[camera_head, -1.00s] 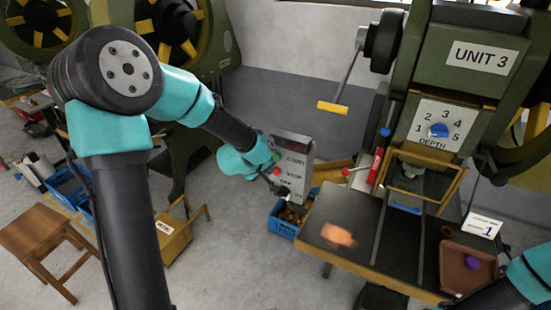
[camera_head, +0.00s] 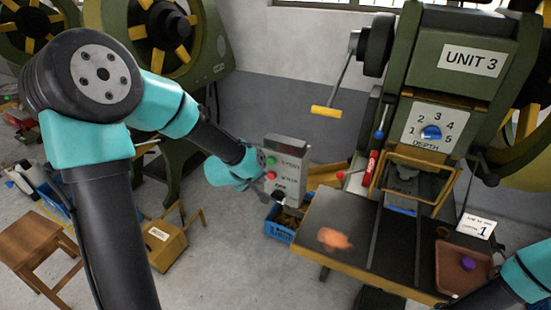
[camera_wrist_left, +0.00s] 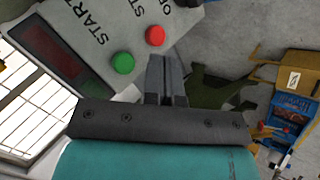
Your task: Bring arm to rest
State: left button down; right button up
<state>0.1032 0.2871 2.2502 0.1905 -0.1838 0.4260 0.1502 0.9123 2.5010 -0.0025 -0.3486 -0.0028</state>
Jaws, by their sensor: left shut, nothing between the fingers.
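My left gripper (camera_head: 268,195) is beside the lower part of the grey control box (camera_head: 296,183) in the head view, and it is small there. In the left wrist view its two dark fingers (camera_wrist_left: 166,75) are together with nothing between them. The control box also shows in the left wrist view (camera_wrist_left: 75,18), with a green START button (camera_wrist_left: 123,63) and a red STOP button (camera_wrist_left: 155,36) near the fingertips. Whether the fingers touch the box I cannot tell. My right arm enters at the lower right, and its gripper is out of view.
The green press (camera_head: 455,25) marked UNIT 3 stands right, with a dark table (camera_head: 320,215) carrying a copper-coloured piece (camera_head: 335,240). A blue crate (camera_head: 278,233) is below the control box. A wooden stool (camera_head: 35,240) stands left.

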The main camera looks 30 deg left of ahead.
pick_arm(q)
jog(key=s+d+f+m+g, duration=0.2)
jog(key=s+f, duration=0.4)
jog(key=f, duration=0.3)
jog(key=s+d+f+m+g+h, duration=0.1)
jog(key=s+d+f+m+g, duration=0.2)
jog(key=f, duration=0.7)
jog(key=s+d+f+m+g, duration=0.3)
jog(key=s+d+f, duration=0.3)
jog(key=s+f, duration=0.3)
jog(key=shift+s+d+f+h, duration=0.25)
jog(key=shift+f+h, duration=0.15)
jog(key=shift+f, duration=0.2)
